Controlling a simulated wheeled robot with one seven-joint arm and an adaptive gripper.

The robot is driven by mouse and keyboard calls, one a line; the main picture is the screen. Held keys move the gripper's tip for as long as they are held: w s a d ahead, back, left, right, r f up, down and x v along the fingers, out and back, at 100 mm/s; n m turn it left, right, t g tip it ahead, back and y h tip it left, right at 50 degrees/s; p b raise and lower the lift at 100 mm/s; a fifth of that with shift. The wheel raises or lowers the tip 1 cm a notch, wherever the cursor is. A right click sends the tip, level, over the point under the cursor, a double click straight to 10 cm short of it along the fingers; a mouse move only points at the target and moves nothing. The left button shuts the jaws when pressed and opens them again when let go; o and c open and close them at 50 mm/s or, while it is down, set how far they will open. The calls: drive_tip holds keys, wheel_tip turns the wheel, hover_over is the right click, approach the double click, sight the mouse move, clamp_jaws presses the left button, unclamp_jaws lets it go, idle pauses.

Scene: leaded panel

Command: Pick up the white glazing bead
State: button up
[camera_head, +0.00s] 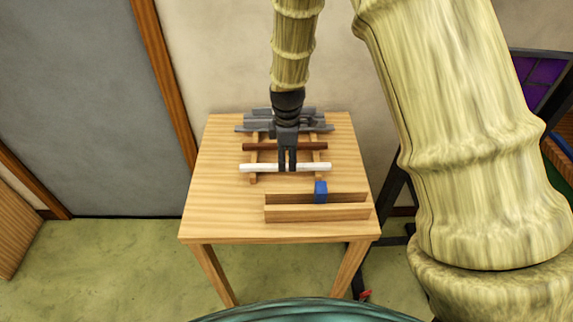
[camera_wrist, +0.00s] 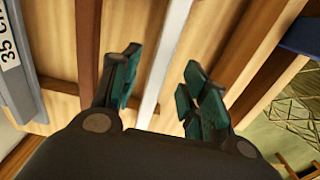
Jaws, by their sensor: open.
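The white glazing bead (camera_head: 258,167) lies across two wooden rails on the table in the head view, its length running left to right. My gripper (camera_head: 287,167) is over its middle, pointing down, and hides part of it. In the wrist view the bead (camera_wrist: 167,62) is a pale strip passing between the two spread fingers of my gripper (camera_wrist: 165,92). The fingers are open, with a gap visible on each side of the bead. I cannot tell the exact height of the fingertips above it.
A dark brown bar (camera_head: 258,146) lies behind the bead, with several grey bars (camera_head: 247,128) farther back. A wooden trough (camera_head: 290,213) with a blue block (camera_head: 321,190) stands nearer the front of the wooden table (camera_head: 220,220). A label marked 35 cm (camera_wrist: 9,48) shows in the wrist view.

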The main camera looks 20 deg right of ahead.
drive_tip(key=shift+f, duration=1.15)
drive_tip(key=shift+c, duration=0.2)
clamp_jaws()
drive_tip(key=shift+r, duration=0.1)
